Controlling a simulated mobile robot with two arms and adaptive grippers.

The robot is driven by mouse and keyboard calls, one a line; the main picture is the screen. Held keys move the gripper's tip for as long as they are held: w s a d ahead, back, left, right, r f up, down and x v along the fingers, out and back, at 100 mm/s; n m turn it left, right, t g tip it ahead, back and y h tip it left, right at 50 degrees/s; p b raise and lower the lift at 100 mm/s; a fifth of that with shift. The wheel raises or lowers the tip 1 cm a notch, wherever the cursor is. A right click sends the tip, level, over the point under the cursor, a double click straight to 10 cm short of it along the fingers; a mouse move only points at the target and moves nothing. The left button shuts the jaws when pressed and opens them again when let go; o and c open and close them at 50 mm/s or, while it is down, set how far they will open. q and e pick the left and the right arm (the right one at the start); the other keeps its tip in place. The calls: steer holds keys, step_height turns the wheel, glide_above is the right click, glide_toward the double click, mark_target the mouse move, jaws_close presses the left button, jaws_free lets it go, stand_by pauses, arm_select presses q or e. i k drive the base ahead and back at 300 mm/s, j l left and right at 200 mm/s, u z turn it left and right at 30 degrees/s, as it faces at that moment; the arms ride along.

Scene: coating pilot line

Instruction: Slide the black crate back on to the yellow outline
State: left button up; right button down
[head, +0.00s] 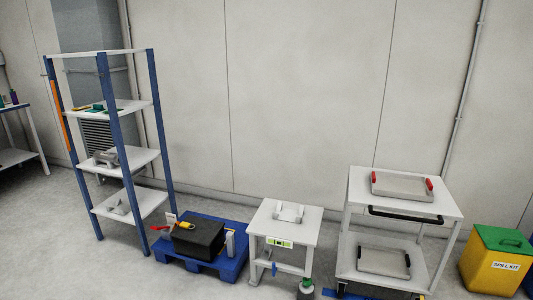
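A black crate (199,239), looking like a closed dark box, sits on a blue pallet (232,272) on the floor, between the shelf rack and a small white table. A small yellow item (187,226) shows at the crate's top rear edge; I cannot tell what it is. I cannot make out a yellow outline on the pallet or the floor. Neither of my grippers is in view.
A tall shelf rack (111,139) stands left of the pallet. A small white table (287,216) and a two-tier white cart (355,188) stand to the right. A yellow and green spill kit bin (492,272) is at far right. Open floor lies at front left.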

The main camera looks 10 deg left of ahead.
mark_target(203, 242)
steer(key=i+j+u, duration=0.1)
steer(key=i+u, duration=0.15)
steer(key=u, duration=0.15)
steer(key=i+u, duration=0.6)
steer(key=u, duration=0.15)
steer(key=i+l+u, duration=0.15)
steer(key=u, duration=0.2)
steer(key=i+j+u, duration=0.1)
steer(key=i+u, duration=0.15)
steer(key=i, duration=0.2)
steer(key=i+u, duration=0.25)
steer(key=i, duration=0.25)
